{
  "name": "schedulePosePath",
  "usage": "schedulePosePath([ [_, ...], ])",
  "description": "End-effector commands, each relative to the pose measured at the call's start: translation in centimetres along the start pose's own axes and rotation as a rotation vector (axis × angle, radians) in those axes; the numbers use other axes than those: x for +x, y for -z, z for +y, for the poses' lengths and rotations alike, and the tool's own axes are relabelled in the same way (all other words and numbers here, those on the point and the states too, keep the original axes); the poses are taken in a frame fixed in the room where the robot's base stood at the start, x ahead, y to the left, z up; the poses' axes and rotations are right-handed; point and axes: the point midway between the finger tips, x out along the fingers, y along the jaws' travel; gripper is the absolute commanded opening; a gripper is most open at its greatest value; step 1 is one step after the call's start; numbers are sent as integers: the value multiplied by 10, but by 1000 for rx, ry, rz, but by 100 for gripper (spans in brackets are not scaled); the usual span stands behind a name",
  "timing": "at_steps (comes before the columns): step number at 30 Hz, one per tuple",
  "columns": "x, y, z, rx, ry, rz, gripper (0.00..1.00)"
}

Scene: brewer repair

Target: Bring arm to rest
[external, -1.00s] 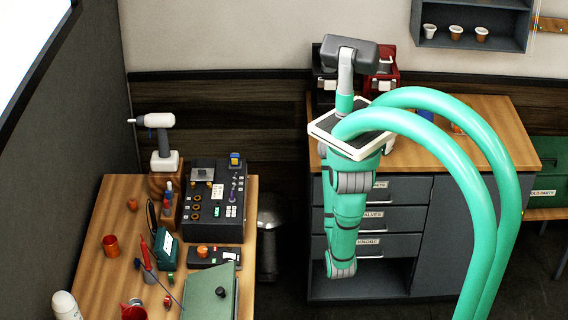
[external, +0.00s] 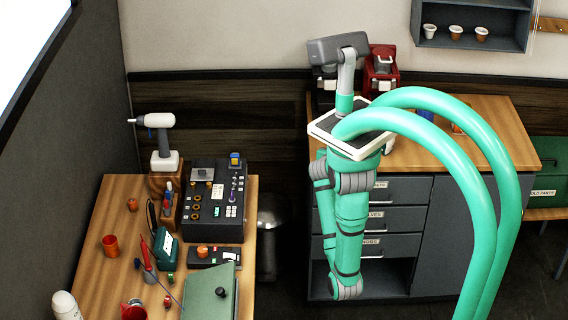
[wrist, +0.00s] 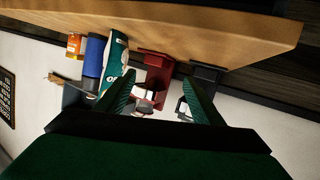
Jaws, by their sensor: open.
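My arm (external: 350,225) is green and hangs folded close to my column, in front of the drawer cabinet. My gripper (wrist: 158,80) shows in the wrist view with its two green fingers apart and nothing between them. A red machine (wrist: 154,72) and a dark machine (wrist: 206,75) are seen beyond the fingers, which look clear of them. The gripper itself is hidden in the external view behind the arm.
The wooden counter (external: 485,130) stands over the drawer cabinet (external: 395,190) close to my arm. The wrist view also shows a blue cylinder (wrist: 93,56) and an orange item (wrist: 74,45). The left workbench (external: 105,215) holds tools and a control box (external: 213,205).

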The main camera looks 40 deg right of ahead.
Motion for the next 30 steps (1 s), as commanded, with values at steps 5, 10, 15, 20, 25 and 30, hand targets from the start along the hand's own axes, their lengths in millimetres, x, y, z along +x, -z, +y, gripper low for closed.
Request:
schedulePosePath([
  [5,-38,-34,-53,-143,211,85,61],
  [10,-80,-70,-89,-228,404,138,61],
  [15,-131,-114,-110,-278,600,149,61],
  [20,-182,-153,-114,-295,773,144,61],
  [25,-235,-184,-102,-290,931,137,61],
  [30,-282,-204,-76,-265,1057,123,61],
])
